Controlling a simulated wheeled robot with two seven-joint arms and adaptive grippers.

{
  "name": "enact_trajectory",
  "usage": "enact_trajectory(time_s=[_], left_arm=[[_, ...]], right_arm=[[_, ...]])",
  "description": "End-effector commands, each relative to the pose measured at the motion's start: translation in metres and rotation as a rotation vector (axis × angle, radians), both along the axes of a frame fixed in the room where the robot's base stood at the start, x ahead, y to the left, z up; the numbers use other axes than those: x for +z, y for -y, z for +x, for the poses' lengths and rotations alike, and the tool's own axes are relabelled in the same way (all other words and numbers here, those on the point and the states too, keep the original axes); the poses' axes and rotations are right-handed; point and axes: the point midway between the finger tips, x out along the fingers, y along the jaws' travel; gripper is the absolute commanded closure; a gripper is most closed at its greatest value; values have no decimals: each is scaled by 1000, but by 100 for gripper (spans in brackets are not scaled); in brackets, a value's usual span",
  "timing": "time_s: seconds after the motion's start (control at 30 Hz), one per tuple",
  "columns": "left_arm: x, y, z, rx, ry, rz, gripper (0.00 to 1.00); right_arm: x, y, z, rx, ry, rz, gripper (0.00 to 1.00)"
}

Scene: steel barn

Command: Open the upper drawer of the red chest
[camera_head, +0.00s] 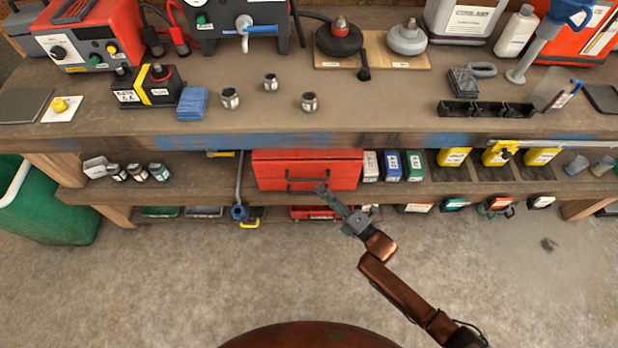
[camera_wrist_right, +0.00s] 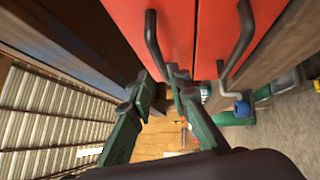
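The red chest (camera_head: 272,168) sits on the lower shelf, with two dark bar handles on its front. Both drawers look shut. In the right wrist view the picture is turned sideways: the upper drawer's handle (camera_wrist_right: 152,40) is at the left and the lower drawer's handle (camera_wrist_right: 240,38) at the right. My right gripper (camera_head: 324,190) is in front of the chest, near the right end of the handles. In the wrist view my right gripper (camera_wrist_right: 162,82) is open, with the upper handle's near end just beyond and between its fingertips. I cannot tell whether they touch. My left gripper is out of view.
The workbench top (camera_head: 400,105) overhangs above the chest. The floor (camera_head: 200,280) in front is clear.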

Motion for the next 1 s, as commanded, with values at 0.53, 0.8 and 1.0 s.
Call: enact_trajectory(time_s=[0.53,0.8,1.0], left_arm=[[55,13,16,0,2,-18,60],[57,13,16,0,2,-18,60],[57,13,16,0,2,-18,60]], right_arm=[[7,-46,45,-2,-5,1,83],[8,-46,46,-2,-6,0,83],[8,-46,46,-2,-6,1,95]])
